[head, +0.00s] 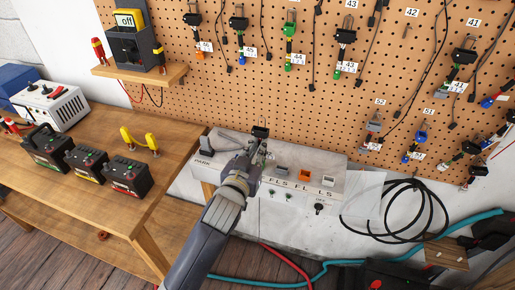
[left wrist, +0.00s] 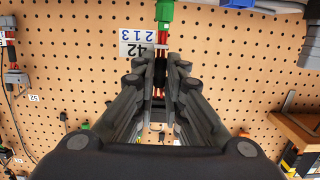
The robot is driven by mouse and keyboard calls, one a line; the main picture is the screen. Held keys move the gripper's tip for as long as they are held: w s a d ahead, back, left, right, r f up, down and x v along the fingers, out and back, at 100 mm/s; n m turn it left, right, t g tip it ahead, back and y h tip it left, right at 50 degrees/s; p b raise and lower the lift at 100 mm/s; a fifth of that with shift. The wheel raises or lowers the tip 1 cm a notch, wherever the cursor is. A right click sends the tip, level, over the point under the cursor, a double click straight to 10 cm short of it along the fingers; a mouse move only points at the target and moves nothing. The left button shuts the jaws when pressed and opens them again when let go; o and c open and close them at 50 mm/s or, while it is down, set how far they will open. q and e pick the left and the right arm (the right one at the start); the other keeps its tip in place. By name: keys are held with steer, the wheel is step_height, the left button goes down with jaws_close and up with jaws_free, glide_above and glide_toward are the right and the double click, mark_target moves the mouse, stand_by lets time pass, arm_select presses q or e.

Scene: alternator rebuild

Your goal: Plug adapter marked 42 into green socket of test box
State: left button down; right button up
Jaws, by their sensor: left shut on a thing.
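My left gripper (head: 259,152) is over the test box (head: 225,181) in the head view, at the left part of its socket row. It is shut on the adapter marked 42 (head: 260,131), whose dark end sticks up above the fingers. In the left wrist view the left gripper (left wrist: 160,68) has its fingers on both sides of the adapter's black body. The adapter's green connector (left wrist: 164,11) and the white tag (left wrist: 138,43) reading 42 and 213 show beyond the fingertips. The green socket is not clearly visible behind the gripper. My right gripper is not in view.
Grey (head: 282,170), orange (head: 304,175) and white (head: 328,180) sockets sit right of the gripper. A pegboard (head: 215,90) with several hanging adapters rises behind. A black cable coil (head: 405,236) is at right; a wooden bench (head: 140,207) with several batteries is at left.

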arm_select(q)
steer(key=shift+f, duration=0.45)
stand_by(0.9)
steer(key=c, duration=1.6)
jaws_free()
steer(key=v, duration=1.2)
steer(key=shift+a, duration=0.1)
